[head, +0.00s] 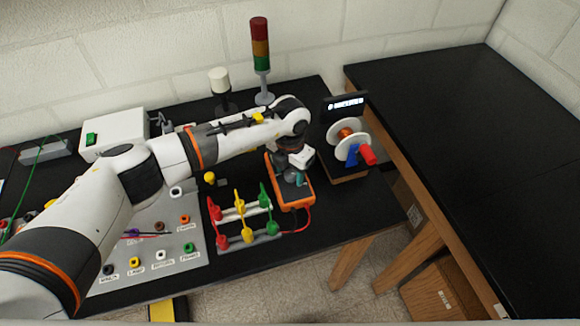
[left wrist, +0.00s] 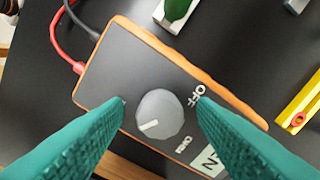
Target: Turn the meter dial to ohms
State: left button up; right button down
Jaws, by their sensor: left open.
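The meter is a dark grey box with an orange rim (head: 304,203); in the left wrist view its dark face (left wrist: 118,62) fills the middle. Its round grey dial (left wrist: 160,113) has a white pointer mark toward the picture's lower left. The word OFF is printed to the dial's upper right, and another short, hard-to-read label is below right. My left gripper (left wrist: 161,100) is open, its teal fingers on either side of the dial with gaps visible. In the head view the left gripper (head: 296,177) is over the meter and hides the dial. My right gripper is not in view.
Red, yellow and green clips (head: 243,215) stand left of the meter. A spool stand (head: 347,145) is to its right, and a signal tower (head: 261,60) is behind. A grey jack panel (head: 150,255) lies left, partly under my arm. The right-hand table (head: 470,120) is bare.

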pick_arm(q)
jog(key=shift+c, duration=0.5)
jog(key=c, duration=0.9)
jog(key=shift+f+n+b, duration=0.15)
jog(key=shift+n+b, duration=0.7)
jog(key=shift+n, duration=0.35)
jog(key=n+b, duration=0.2)
jog(key=n, duration=0.1)
jog(key=n+b, duration=0.1)
jog(key=n, duration=0.2)
jog(key=shift+d+n, duration=0.1)
jog(key=shift+n, duration=0.3)
jog(key=shift+n+b, duration=0.65)
jog(key=shift+n, duration=0.55)
